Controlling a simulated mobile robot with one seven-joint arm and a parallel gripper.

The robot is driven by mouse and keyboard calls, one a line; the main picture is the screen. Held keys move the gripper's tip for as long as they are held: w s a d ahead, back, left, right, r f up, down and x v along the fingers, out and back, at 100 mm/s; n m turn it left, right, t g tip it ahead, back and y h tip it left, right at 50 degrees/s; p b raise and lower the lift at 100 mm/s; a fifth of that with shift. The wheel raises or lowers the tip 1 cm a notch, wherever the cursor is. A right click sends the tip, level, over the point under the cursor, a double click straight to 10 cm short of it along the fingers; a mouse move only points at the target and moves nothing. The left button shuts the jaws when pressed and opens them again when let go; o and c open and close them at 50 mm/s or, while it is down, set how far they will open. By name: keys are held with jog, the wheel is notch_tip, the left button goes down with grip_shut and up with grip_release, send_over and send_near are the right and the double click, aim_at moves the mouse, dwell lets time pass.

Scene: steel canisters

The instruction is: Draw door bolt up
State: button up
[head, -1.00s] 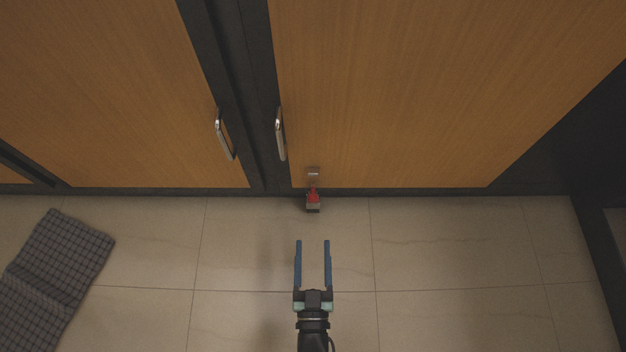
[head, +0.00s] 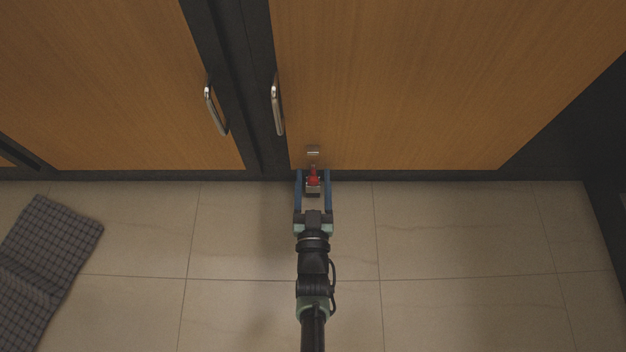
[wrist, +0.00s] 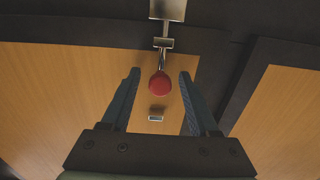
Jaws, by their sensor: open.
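The door bolt (head: 313,177) has a red knob and sits low on the right wooden door (head: 400,90), near its bottom left corner. In the wrist view the red knob (wrist: 160,84) hangs on a thin metal rod with metal brackets along it. My gripper (head: 313,174) is open, with one blue finger on each side of the red knob.
A metal handle (head: 277,105) is on the right door and another handle (head: 215,108) is on the left door (head: 110,90). A dark checked cloth (head: 45,265) lies on the tiled floor (head: 450,260) at the left. The floor around my arm is clear.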

grip_shut()
dwell(0.3)
dwell(1.1)
